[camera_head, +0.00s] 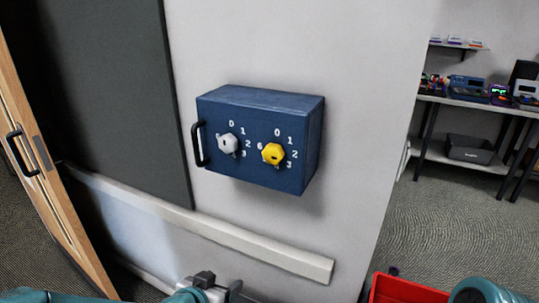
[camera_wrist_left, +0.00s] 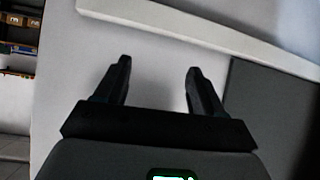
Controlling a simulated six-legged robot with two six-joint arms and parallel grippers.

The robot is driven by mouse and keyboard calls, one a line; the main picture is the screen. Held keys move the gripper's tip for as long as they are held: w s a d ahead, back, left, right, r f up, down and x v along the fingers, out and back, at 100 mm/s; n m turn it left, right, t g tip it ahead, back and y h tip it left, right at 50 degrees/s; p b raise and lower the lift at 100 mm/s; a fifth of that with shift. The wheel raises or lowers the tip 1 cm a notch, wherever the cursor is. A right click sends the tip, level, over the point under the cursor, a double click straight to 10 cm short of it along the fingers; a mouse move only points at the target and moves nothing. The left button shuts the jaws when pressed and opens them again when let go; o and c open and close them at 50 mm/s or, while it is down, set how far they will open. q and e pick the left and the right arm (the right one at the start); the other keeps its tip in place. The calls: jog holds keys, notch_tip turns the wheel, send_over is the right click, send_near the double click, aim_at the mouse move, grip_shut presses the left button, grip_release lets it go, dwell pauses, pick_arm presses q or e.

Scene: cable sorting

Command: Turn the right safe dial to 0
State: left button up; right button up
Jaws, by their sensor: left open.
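A blue safe (camera_head: 240,175) is mounted on the white wall, with a black handle (camera_head: 197,145) on its left side. Its right dial is a yellow knob (camera_head: 273,153) ringed by white numbers; 0, 1, 2, 3 and 6 can be read. Which number it points to cannot be told. The left dial is a white knob (camera_head: 228,143). My left gripper (camera_head: 225,287) is low at the bottom edge, well below the safe and touching nothing. In the left wrist view its two fingers (camera_wrist_left: 158,65) are apart and empty. My right gripper is not visible.
A white ledge (camera_head: 240,243) runs along the wall below the safe, beside a dark panel (camera_head: 120,90). A red bin (camera_head: 400,290) stands at the bottom right. A wooden door (camera_head: 50,190) is at left; shelves with devices (camera_head: 475,98) are at far right.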

pick_arm(q)
notch_tip(320, 180, up, 18)
jog(key=s+d+t+h, duration=0.1)
jog(key=d+t+h, duration=0.1)
jog(key=t, duration=0.2)
jog(key=m+t+h, duration=0.2)
send_near(270, 155)
jog(key=p+x, duration=0.3)
jog(key=x, duration=0.6)
jog(key=shift+w+d+p, duration=0.15)
jog(key=shift+p, duration=0.15)
jog(key=shift+c, duration=0.4)
jog(key=c, duration=1)
